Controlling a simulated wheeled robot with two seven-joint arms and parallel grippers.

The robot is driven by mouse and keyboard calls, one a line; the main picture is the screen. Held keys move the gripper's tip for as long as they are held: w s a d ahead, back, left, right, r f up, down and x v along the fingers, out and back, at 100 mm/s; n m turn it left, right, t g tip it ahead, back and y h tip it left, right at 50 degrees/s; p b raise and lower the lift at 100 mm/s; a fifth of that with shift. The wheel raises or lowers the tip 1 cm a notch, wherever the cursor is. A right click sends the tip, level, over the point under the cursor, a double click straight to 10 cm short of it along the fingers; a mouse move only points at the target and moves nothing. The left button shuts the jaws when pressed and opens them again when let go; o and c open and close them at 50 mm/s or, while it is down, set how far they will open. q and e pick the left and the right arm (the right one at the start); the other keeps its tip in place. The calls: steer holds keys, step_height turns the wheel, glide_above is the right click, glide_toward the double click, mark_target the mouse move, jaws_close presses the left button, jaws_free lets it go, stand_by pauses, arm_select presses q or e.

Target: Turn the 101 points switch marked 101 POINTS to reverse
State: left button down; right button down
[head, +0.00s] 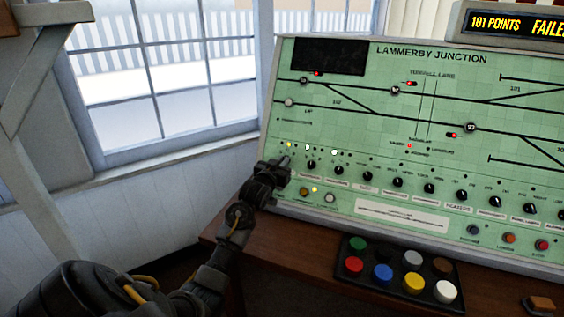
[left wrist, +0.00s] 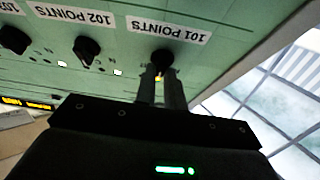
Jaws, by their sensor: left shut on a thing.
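The 101 points switch (left wrist: 163,57) is a small black knob on the pale green panel, right by its white label "101 POINTS" (left wrist: 168,29) in the left wrist view. My left gripper (left wrist: 162,72) is shut on this knob, its two fingers on either side of it. In the head view my left gripper (head: 284,164) is at the lower left end of the panel's knob row and hides the knob. The knob's pointer direction cannot be told. My right gripper is not in view.
A black 102 POINTS knob (left wrist: 86,49) sits beside the held one. More knobs run right along the panel (head: 440,130). A display (head: 515,24) reads "101 POINTS FAILE...", cut off. A black tray (head: 345,292) with several coloured caps stands on the wooden desk.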

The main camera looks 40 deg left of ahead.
arm_select(q)
steer(key=shift+a+r+m+h+p, duration=0.15)
steer(key=shift+m+h+p, duration=0.3)
steer(key=shift+m, duration=0.45)
steer(key=m+h+p, duration=0.1)
steer(key=m+h, duration=0.1)
steer(key=m, duration=0.1)
steer(key=m+h+p, duration=0.1)
steer(key=m, duration=0.3)
steer(key=shift+a+h+p, duration=0.1)
steer(key=shift+h+p, duration=0.25)
steer(key=shift+m+g+h, duration=0.3)
steer(key=shift+m+h, duration=0.1)
steer(key=shift+m, duration=0.6)
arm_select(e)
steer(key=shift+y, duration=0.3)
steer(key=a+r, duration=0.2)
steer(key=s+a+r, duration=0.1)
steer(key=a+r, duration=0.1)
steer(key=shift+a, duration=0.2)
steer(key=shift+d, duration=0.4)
arm_select(q)
steer(key=c, duration=1.5)
jaws_free()
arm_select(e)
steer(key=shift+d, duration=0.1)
arm_select(q)
steer(key=shift+s, duration=0.1)
